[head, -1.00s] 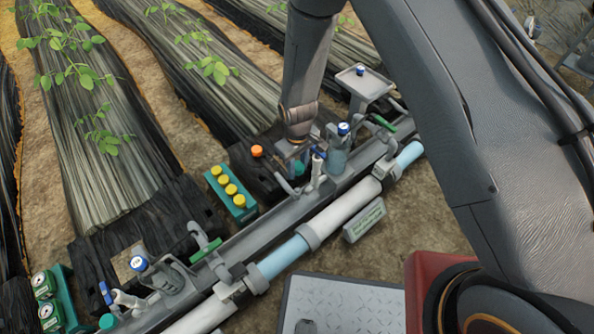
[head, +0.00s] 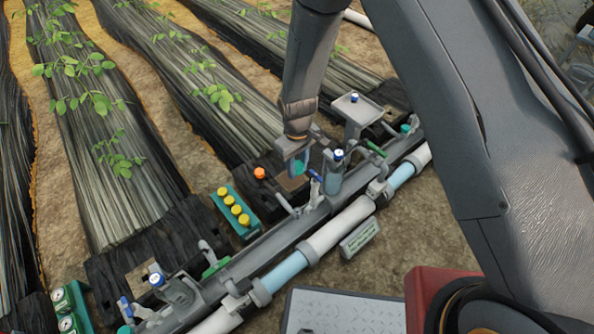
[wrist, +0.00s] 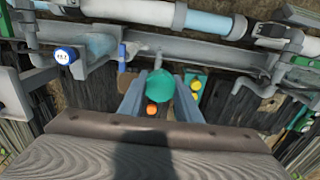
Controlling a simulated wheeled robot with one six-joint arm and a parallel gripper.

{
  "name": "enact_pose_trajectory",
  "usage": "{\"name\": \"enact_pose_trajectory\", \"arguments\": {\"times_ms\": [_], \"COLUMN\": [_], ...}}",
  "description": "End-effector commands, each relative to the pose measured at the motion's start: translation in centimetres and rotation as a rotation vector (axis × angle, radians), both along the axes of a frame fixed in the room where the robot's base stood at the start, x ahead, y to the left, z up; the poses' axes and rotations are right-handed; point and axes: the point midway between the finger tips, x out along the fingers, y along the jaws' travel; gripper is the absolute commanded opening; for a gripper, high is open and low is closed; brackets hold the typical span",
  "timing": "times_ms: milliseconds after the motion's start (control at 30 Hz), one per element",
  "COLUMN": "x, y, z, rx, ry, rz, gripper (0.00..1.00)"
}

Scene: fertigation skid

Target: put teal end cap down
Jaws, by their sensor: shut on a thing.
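My gripper (head: 296,160) hangs above the middle of the skid, left of a blue-capped clear bottle (head: 334,172). It is shut on the teal end cap (head: 300,166). In the wrist view the round teal end cap (wrist: 160,86) sits between the two grey fingers, its face toward the camera. A grey pipe stub (wrist: 158,60) shows just behind it; I cannot tell whether they touch. The fingers hide part of the cap in the head view.
An orange cap (head: 259,173) lies left of my gripper on dark ground cover. A teal rack with several yellow caps (head: 237,211) is further left. A blue-handled valve (head: 316,178) and grey pipework run close by. A small grey stand (head: 361,108) is behind right.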

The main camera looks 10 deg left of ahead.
Motion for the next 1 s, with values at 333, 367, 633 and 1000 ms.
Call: {"name": "enact_pose_trajectory", "arguments": {"times_ms": [333,367,633,1000], "x": [0.0,0.0,0.0,1.9], "y": [0.0,0.0,0.0,-8.1], "z": [1.2,1.2,1.2,7.8], "rx": [0.001,0.001,0.001,0.003], "ry": [-0.001,-0.001,-0.001,-0.006], "rz": [0.000,0.000,0.000,-0.230], "gripper": [0.09,0.09,0.09,0.09]}}
